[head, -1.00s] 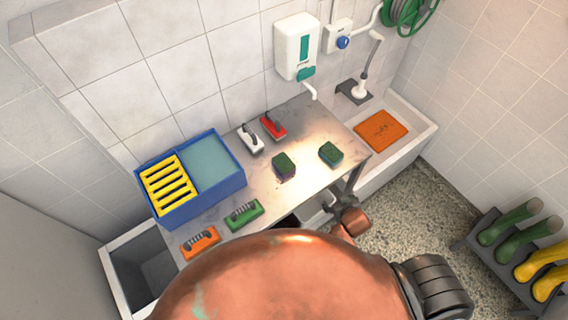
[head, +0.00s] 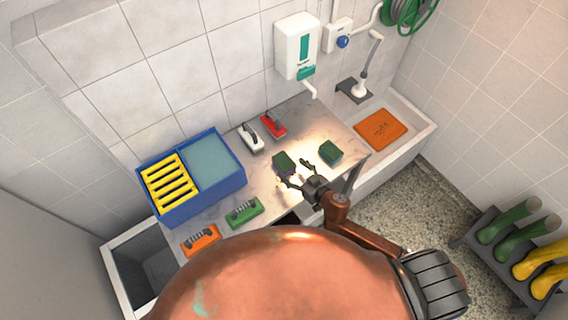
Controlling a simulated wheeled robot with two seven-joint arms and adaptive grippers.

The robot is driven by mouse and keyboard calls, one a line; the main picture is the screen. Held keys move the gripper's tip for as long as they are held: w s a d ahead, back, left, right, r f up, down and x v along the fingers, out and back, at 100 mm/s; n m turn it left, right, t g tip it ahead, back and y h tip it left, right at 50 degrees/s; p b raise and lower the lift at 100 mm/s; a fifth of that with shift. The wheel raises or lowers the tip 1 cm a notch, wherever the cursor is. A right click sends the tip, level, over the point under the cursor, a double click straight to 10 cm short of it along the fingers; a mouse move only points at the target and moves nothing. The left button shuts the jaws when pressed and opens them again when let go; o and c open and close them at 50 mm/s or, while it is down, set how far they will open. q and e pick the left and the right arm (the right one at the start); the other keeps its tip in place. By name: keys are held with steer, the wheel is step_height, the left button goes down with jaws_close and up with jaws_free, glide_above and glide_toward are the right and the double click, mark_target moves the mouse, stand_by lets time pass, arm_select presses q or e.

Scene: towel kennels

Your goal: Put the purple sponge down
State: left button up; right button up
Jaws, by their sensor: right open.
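The purple sponge (head: 284,163), with a dark green top face and a thin purple side, sits on the steel table near its middle. My right gripper (head: 296,173) is open just to the right of the sponge and in front of it, with its fingers spread toward it. One finger covers a little of the sponge's near side; I cannot tell whether it touches. My left gripper is not in view.
A green sponge (head: 330,152) lies right of my gripper. White (head: 250,138) and red (head: 273,125) brushes lie behind; green (head: 243,212) and orange (head: 201,240) brushes lie front left. A blue tub (head: 203,205) with a yellow rack (head: 169,182) stands at left.

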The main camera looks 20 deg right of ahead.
mark_target(284, 161)
steer(key=x, duration=0.7)
steer(key=shift+w+f, duration=0.1)
steer(key=shift+c, duration=0.5)
steer(key=c, duration=0.8)
